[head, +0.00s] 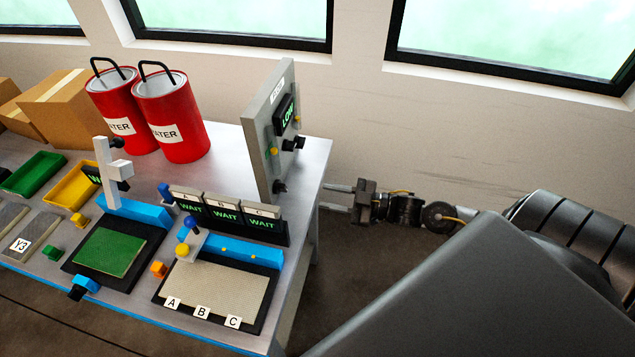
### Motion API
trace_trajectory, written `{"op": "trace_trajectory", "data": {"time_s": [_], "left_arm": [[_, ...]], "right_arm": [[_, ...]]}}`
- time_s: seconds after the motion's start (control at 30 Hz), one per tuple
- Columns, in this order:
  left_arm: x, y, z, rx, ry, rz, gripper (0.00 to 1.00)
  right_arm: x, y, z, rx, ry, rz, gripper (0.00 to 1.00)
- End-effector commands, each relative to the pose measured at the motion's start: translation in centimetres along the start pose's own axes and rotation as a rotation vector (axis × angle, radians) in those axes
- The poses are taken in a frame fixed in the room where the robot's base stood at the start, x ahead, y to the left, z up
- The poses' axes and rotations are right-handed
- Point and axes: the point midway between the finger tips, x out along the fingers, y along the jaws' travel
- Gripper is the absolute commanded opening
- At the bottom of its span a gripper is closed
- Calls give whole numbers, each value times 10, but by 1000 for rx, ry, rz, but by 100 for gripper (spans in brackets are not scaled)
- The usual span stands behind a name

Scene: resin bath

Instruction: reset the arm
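My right arm reaches in from the right edge, past the right end of the workbench (313,160). My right gripper (325,197) points left beside the bench's right edge, below the grey upright panel. Its two thin fingers are apart, with nothing between them. Whether the fingertips touch the bench edge cannot be told. My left gripper is not in view.
The upright panel (262,150) reads LOW. Two red WATER buckets (120,128) (182,140) stand behind. WAIT displays (226,216) stand behind a plate (215,290) marked A, B, C. Green (34,172) and yellow (72,190) trays sit left, near cardboard boxes (62,108).

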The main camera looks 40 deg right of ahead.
Motion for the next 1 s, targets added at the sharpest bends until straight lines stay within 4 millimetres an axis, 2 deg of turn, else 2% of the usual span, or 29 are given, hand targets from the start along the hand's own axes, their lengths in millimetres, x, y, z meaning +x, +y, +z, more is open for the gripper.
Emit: {"op": "trace_trajectory", "data": {"time_s": [0.7,0.77,0.87,0.97,1.0], "left_arm": [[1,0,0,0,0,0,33],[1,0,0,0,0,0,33],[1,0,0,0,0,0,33],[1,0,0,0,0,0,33],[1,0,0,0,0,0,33]], "right_arm": [[-4,1,4,-21,-20,6,33],[-7,6,16,-41,-66,22,33],[-20,18,54,-64,-181,62,33],[-44,28,110,-65,-336,125,33],[-55,28,134,-58,-402,152,33]]}}
